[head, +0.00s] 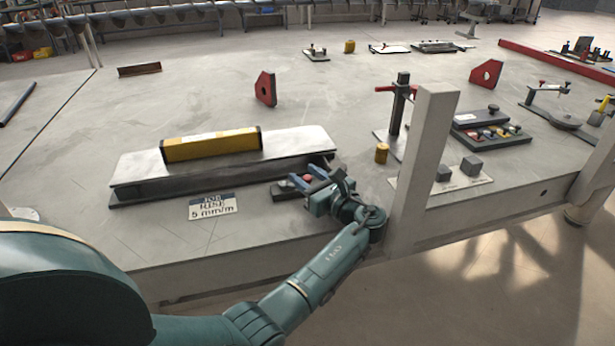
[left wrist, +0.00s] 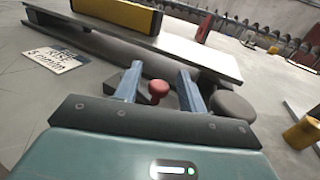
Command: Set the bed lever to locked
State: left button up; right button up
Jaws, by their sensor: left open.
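The bed lever shows as a red ball knob (head: 307,178) at the right front corner of the tilting bed (head: 130,172). In the left wrist view the red knob (left wrist: 158,88) sits between my blue fingers. My left gripper (head: 308,187) is open at the knob, with a finger on each side; I cannot tell if either touches it. The lever's arm is mostly hidden by the gripper. A dark block (head: 285,192) lies just left of it. A yellow level (head: 210,146) rests on the bed. My right gripper is not in view.
A label plate reading "JOB RISE 5 mm/m" (head: 213,207) lies in front of the bed. A grey upright post (head: 424,150) stands right of my left arm. A small brass cylinder (head: 382,153) and a dark stand (head: 400,105) are behind it. The front left of the table is clear.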

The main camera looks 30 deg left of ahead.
pick_arm(q)
jog(key=v, duration=1.3)
jog(key=shift+s+d, duration=0.1)
jog(key=shift+d, duration=0.05)
